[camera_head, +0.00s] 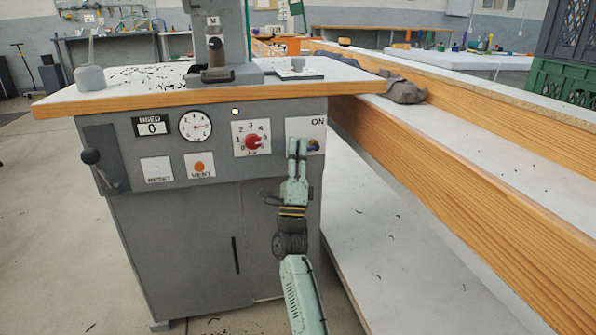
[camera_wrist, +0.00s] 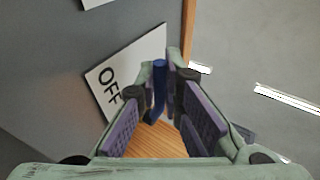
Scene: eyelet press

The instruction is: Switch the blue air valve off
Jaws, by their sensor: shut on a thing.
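The blue air valve (camera_head: 314,145) is at the right end of the grey press front, on a white plate (camera_head: 319,131) marked ON at its top. In the wrist view the blue lever (camera_wrist: 159,82) stands between my two finger pads, and the word OFF shows on the plate (camera_wrist: 105,83) to its left. My gripper (camera_head: 298,148) reaches up from below and is shut on the blue lever. My fingers hide part of the valve and of its plate in the head view, so the lever's exact angle is hard to tell there.
Left of the valve are a red numbered knob (camera_head: 253,142), a pressure gauge (camera_head: 196,126), an orange VENT button (camera_head: 199,167) and a RESET plate (camera_head: 157,169). The press's wooden-edged top (camera_head: 200,97) overhangs them. A long wooden bench (camera_head: 440,170) runs close by on the right.

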